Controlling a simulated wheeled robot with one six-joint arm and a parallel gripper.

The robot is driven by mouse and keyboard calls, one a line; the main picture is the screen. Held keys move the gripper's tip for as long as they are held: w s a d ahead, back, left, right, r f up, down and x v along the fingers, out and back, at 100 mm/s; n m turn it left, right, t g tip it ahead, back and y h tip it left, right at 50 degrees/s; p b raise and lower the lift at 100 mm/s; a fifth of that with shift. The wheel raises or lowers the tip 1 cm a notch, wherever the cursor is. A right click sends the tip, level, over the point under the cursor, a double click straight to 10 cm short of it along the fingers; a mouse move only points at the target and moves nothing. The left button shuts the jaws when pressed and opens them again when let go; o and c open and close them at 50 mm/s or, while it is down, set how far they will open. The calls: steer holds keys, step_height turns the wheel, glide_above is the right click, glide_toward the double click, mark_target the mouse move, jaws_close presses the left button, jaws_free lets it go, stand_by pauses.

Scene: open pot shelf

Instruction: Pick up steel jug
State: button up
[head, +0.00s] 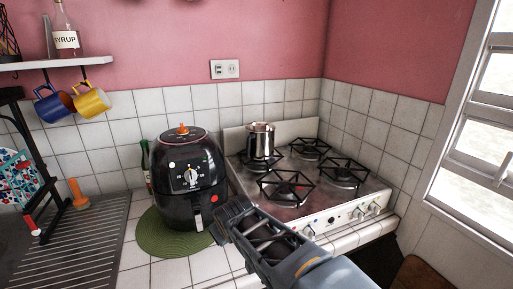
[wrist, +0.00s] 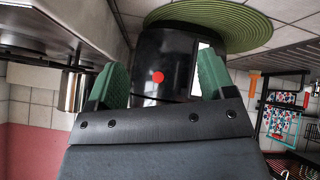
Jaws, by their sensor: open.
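The steel jug (head: 261,141) stands upright on the back left burner of the stove in the head view. In the wrist view, which is upside down, the jug (wrist: 72,92) shows at the left, outside my fingers. My gripper (head: 229,214) is in front of the black air fryer and the stove's left front corner, nearer to me than the jug and apart from it. In the wrist view my gripper (wrist: 158,82) is open, its green fingers framing the air fryer with nothing between them.
The black air fryer (head: 187,183) stands on a green round mat (head: 150,238) left of the stove (head: 320,212). A dark bottle (head: 146,160) is behind it. Yellow (head: 92,101) and blue (head: 53,106) mugs hang under a shelf. A ribbed drainer (head: 80,250) lies at the left.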

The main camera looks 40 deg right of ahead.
steer(key=shift+o, duration=1.4)
steer(key=w+d+r+n+t+h+b, duration=0.1)
steer(key=w+d+r+n+t+h, duration=0.1)
steer(key=w+d, duration=0.4)
steer(key=d+r+t, duration=0.1)
steer(key=d+t, duration=0.1)
steer(key=d, duration=0.1)
steer(key=shift+b, duration=0.4)
steer(key=shift+o, duration=0.7)
steer(key=w+d+r+n+t+b, duration=0.2)
steer(key=w+d+r+n+t, duration=0.1)
steer(key=d, duration=0.6)
steer(key=r+n+t, duration=0.1)
steer(key=n+t, duration=0.1)
steer(key=n, duration=0.1)
steer(key=shift+w+d+r+n, duration=0.15)
steer(key=shift+w+r+n, duration=0.05)
steer(key=shift+r+n, duration=0.2)
steer(key=n+t, duration=0.1)
steer(key=n, duration=0.1)
glide_toward(249, 146)
steer(key=d+x, duration=0.1)
steer(key=x, duration=0.3)
steer(key=shift+y, duration=0.3)
steer(key=shift+p+x, duration=0.65)
steer(key=shift+x, duration=2.55)
